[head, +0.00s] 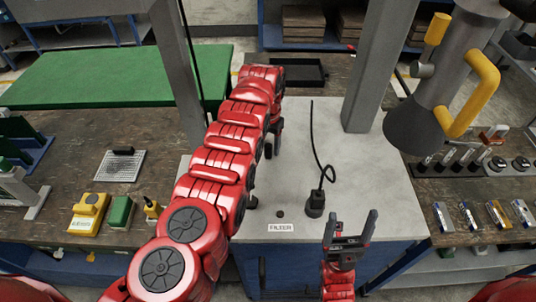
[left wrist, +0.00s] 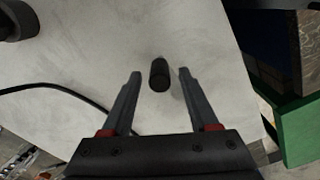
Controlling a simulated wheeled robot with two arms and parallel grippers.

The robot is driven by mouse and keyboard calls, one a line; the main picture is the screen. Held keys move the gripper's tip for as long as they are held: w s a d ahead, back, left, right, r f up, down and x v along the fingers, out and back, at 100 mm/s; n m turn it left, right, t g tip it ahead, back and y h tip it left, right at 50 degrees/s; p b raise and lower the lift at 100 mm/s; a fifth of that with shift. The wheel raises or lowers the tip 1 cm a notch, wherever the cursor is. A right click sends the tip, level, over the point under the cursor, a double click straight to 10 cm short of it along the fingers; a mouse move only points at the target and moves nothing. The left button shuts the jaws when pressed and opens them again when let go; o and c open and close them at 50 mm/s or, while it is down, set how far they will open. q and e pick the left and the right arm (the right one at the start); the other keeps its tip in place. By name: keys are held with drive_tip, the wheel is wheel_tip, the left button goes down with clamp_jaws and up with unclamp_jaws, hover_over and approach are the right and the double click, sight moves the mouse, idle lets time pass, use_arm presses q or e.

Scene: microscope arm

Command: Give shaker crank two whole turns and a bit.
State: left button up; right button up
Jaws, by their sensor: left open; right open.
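A black upright knob (left wrist: 158,74), which looks like the crank's grip, stands over the pale grey top and shows in the left wrist view. It lies between and just beyond the fingertips of my left gripper (left wrist: 157,72), which is open; I see no contact. In the head view my red left arm reaches over the top, and its gripper (head: 273,143) points down, partly hidden by the arm. A small dark part (head: 252,202) shows beside the arm; I cannot tell whether it belongs to the crank. My right gripper (head: 350,230) is open and empty at the front edge.
A black socket-like piece (head: 315,204) with a cable stands right of my left arm, near a labelled plate (head: 280,227). A grey microscope arm (head: 425,115) with yellow handles hangs at the right. A grey post (head: 378,70) rises behind. The top between them is mostly clear.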

use_arm(q)
wheel_tip(320, 180, up, 5)
drive_tip(key=p, duration=0.3)
drive_tip(key=shift+r+p, duration=0.4)
drive_tip(key=shift+r, duration=0.95)
drive_tip(key=shift+d+f, duration=0.1)
